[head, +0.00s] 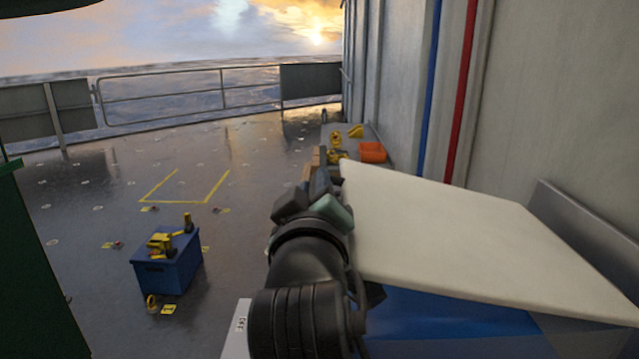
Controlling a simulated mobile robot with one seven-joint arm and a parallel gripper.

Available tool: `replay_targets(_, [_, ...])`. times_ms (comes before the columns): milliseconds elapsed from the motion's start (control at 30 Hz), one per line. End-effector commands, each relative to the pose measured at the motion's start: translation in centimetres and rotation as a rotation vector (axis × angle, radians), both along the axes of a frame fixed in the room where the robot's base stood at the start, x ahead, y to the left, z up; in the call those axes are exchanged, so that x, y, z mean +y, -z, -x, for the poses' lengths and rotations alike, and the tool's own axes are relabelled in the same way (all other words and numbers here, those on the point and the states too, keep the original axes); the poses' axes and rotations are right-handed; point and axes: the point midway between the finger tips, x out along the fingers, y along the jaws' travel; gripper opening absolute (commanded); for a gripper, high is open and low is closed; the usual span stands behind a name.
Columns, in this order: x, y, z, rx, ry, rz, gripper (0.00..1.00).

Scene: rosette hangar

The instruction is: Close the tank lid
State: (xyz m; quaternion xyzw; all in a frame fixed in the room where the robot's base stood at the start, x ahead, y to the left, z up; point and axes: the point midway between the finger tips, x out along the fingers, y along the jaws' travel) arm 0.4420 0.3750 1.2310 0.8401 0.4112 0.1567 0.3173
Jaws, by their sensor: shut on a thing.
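The tank lid (470,240) is a broad cream panel on the right of the head view. It lies over a blue tank (430,325) and looks tilted; the gap under it cannot be judged from here. My gripper (322,185) is at the lid's far left edge, near its corner, and is shut on the lid. My own wrist and arm hide part of the fingers, the contact and the tank's left side.
A blue box (168,268) with yellow tools stands on the deck at left. Behind the lid, a bench holds an orange bin (373,152) and yellow items. A wall with blue and red pipes (460,90) rises at right. The middle deck is mostly free.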

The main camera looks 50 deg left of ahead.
Motion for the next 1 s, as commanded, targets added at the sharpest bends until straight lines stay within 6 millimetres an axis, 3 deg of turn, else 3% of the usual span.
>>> replay_targets(367, [-0.25,0.21,-0.36,0.002,0.012,0.004,0.00])
replay_targets(400, [-0.25,0.21,-0.38,0.003,0.012,0.003,0.29])
replay_targets(500, [-0.23,0.20,-0.33,0.002,0.010,0.004,0.47])
replay_targets(1000, [0.01,0.10,-0.23,-0.001,0.004,0.003,0.47])
